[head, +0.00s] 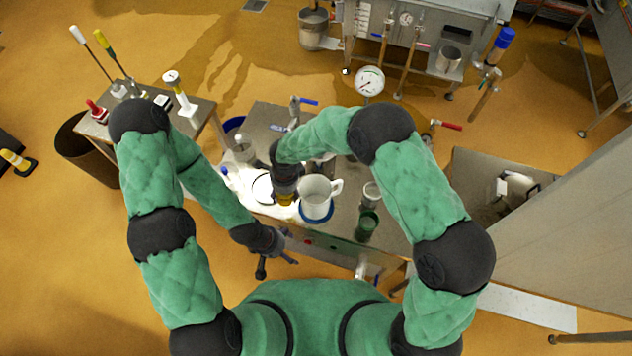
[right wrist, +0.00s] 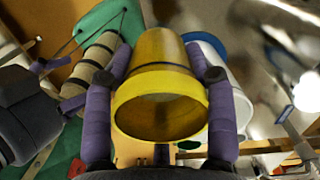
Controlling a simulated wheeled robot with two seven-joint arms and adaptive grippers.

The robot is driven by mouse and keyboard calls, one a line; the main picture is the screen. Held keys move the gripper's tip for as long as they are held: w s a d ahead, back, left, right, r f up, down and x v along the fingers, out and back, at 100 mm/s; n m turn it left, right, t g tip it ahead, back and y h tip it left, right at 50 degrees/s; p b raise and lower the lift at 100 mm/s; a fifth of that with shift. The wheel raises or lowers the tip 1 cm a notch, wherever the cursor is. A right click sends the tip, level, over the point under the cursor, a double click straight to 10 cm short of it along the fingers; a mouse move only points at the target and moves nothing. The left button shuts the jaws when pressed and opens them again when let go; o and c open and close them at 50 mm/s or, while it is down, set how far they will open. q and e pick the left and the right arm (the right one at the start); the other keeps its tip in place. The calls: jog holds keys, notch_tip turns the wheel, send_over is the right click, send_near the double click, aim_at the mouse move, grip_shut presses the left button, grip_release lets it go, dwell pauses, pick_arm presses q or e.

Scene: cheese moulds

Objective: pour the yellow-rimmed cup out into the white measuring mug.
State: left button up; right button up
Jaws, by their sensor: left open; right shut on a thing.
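The yellow-rimmed cup (right wrist: 160,58) is held between the two purple-padded fingers of my right gripper (right wrist: 160,85). In the right wrist view its yellow mouth points toward the bottom of the picture and its inside shows yellow; I cannot make out any contents. In the head view my right gripper (head: 285,188) is just left of the white measuring mug (head: 314,191), and only a little yellow of the cup shows. The mug stands upright, handle to the right, above a blue round base. My left gripper (head: 276,262) is open and empty, in front of the table's near edge.
A clear glass (head: 371,194) and a green cup (head: 366,226) stand right of the mug. A clear bottle (head: 243,150) stands at the left of the metal table (head: 268,117). A brightly lit white area lies left of the mug. Valves rise at the table's back.

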jog(key=shift+y, duration=0.6)
jog(key=r+p, duration=0.1)
jog(key=p, duration=0.1)
jog(key=r+p, duration=0.3)
jog(key=r, duration=0.1)
jog(key=shift+w+d+p, duration=0.1)
jog(key=shift+d+p, duration=0.3)
pick_arm(q)
notch_tip(320, 180, up, 8)
pick_arm(e)
jog(key=shift+d+f, duration=0.1)
jog(key=shift+f, duration=0.35)
jog(key=shift+d+f+g+y+b, duration=0.2)
jog(key=shift+d+g+y+b, duration=0.1)
jog(key=shift+y, duration=0.4)
jog(key=shift+w+d, duration=0.1)
jog(key=shift+d, duration=0.05)
pick_arm(q)
notch_tip(320, 180, down, 24)
jog(key=b, duration=2.3)
pick_arm(e)
jog(key=shift+w+d+r+g+y, duration=0.1)
jog(key=shift+d+r+g+y, duration=0.3)
jog(key=shift+y, duration=0.85)
jog(key=shift+w+d+r+g+y, duration=0.2)
jog(key=shift+d+y, duration=0.25)
jog(key=shift+y, duration=0.75)
jog(key=shift+s+d+r+g+y, duration=0.15)
jog(key=shift+d+r+y, duration=0.25)
jog(key=shift+y, duration=0.85)
